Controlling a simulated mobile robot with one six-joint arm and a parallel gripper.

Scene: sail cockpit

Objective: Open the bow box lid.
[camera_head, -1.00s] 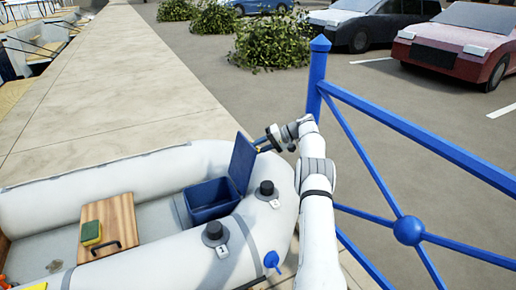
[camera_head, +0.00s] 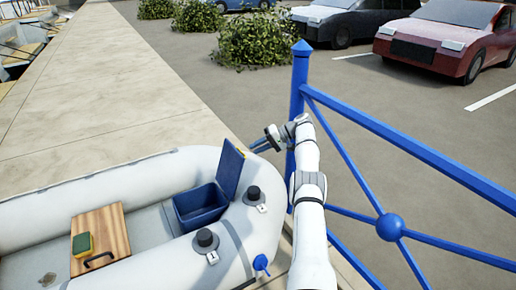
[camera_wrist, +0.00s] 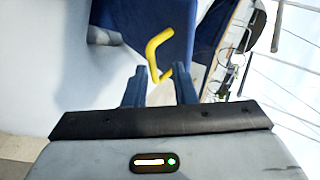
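The blue bow box (camera_head: 200,206) sits in the bow of the white inflatable dinghy. Its blue lid (camera_head: 231,172) stands raised, roughly upright, at the right side of the box, so the box mouth shows. My gripper (camera_head: 253,147) is beside the top of the lid, on its outer right side. In the wrist view the yellow lid handle (camera_wrist: 160,48) is just ahead of my gripper (camera_wrist: 160,78), its lower end near the gap between the fingertips. The two dark fingers stand apart with nothing clamped between them. The lid (camera_wrist: 172,22) shows behind the handle.
The dinghy tube (camera_head: 262,225) curves close to the box. A wooden board (camera_head: 112,228) with a green sponge (camera_head: 82,243) lies left of it. A blue railing (camera_head: 300,95) stands beside my arm. Open pavement (camera_head: 190,80) lies beyond.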

